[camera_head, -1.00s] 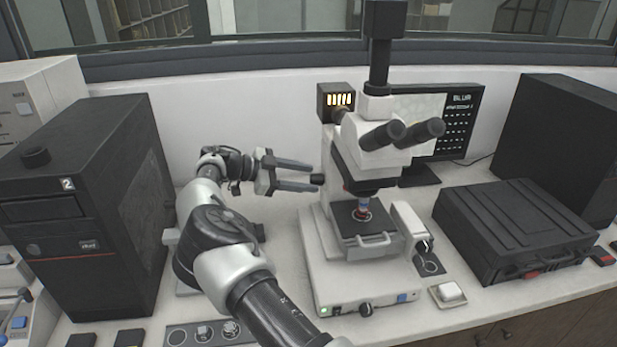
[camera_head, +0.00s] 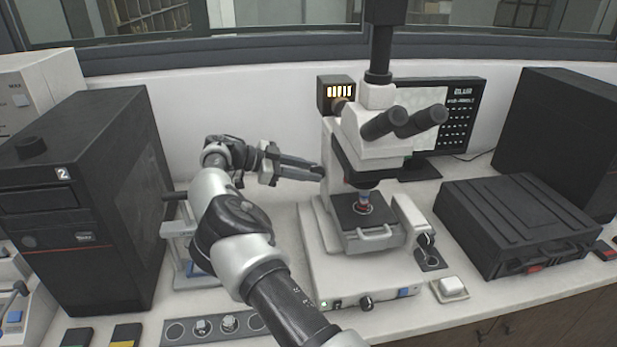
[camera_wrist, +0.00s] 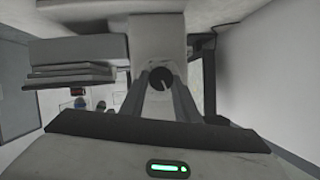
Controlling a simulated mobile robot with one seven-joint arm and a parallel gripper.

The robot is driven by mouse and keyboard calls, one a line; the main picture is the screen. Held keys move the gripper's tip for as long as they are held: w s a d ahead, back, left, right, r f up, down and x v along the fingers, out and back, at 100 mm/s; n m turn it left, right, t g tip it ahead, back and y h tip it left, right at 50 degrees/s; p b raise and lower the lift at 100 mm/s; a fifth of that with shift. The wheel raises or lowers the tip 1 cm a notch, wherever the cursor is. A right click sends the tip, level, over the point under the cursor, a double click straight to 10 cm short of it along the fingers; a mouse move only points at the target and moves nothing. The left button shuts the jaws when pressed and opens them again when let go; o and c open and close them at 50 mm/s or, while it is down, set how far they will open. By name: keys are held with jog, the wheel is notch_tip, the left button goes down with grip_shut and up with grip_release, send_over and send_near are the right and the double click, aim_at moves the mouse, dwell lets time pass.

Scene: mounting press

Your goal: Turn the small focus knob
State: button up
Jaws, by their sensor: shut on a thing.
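The small focus knob (camera_wrist: 160,78) is a round dark knob with a pale pointer line, on the pale side of the microscope. In the wrist view it sits between the tips of my gripper (camera_wrist: 160,88), which is shut on it. In the head view my gripper (camera_head: 318,171) reaches the left side of the white microscope (camera_head: 375,145), and its fingers mostly hide the knob there. The screen (camera_head: 455,118) behind the microscope shows a word that looks like "BLUR" above several lines of small text.
A black computer tower (camera_head: 85,200) stands at left. A black case (camera_head: 515,230) lies at right. The wall is close behind, and some bench is clear left of the microscope base.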

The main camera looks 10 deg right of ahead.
jog(key=shift+n+g, duration=0.3)
jog(key=shift+n, duration=0.2)
jog(key=o, duration=1)
jog(key=shift+o, duration=0.2)
jog(key=shift+a+r, duration=0.1)
